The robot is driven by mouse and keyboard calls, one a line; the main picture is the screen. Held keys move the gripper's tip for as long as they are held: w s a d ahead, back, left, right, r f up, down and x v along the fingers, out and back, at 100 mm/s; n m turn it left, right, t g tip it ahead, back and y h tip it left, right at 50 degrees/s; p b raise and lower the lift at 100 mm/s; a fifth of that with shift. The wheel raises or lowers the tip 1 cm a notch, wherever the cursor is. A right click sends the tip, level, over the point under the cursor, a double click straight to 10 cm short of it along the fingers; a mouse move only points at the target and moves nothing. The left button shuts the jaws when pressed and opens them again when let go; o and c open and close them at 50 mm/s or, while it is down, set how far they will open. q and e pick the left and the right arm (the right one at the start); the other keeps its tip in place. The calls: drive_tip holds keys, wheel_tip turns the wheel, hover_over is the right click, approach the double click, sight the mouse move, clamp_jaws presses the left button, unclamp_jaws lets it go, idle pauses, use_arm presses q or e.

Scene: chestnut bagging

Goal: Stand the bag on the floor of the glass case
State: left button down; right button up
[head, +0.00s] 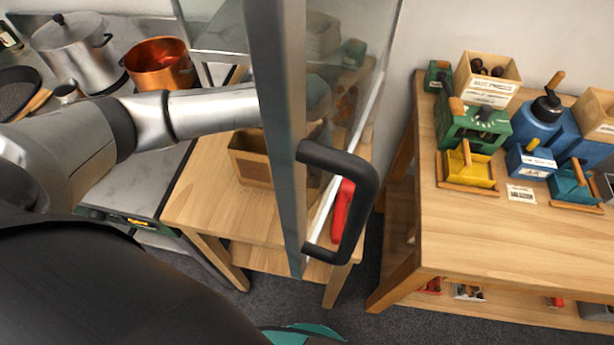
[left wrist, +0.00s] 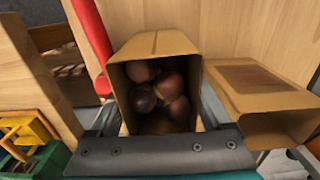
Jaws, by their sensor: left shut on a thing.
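The bag (left wrist: 158,47) is a brown paper bag, open at the top, with several dark chestnuts (left wrist: 160,92) inside. My left gripper (left wrist: 158,112) is shut on it, a finger on each side. The glass case (head: 375,100) stands with its metal-framed door (head: 277,120) and black handle (head: 360,195) in front of my left arm. In the head view the door frame hides most of the gripper and held bag. I cannot tell whether the bag's base touches the wood below. My right gripper's fingers are not in view.
A second open brown container (head: 250,165) stands close beside the held bag, and it also shows in the left wrist view (left wrist: 270,110). A red object (head: 342,210) is on the other side. Pots (head: 160,65) stand at left; a table (head: 500,245) with toy-like machines is at right.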

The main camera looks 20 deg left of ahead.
use_arm(q)
unclamp_jaws()
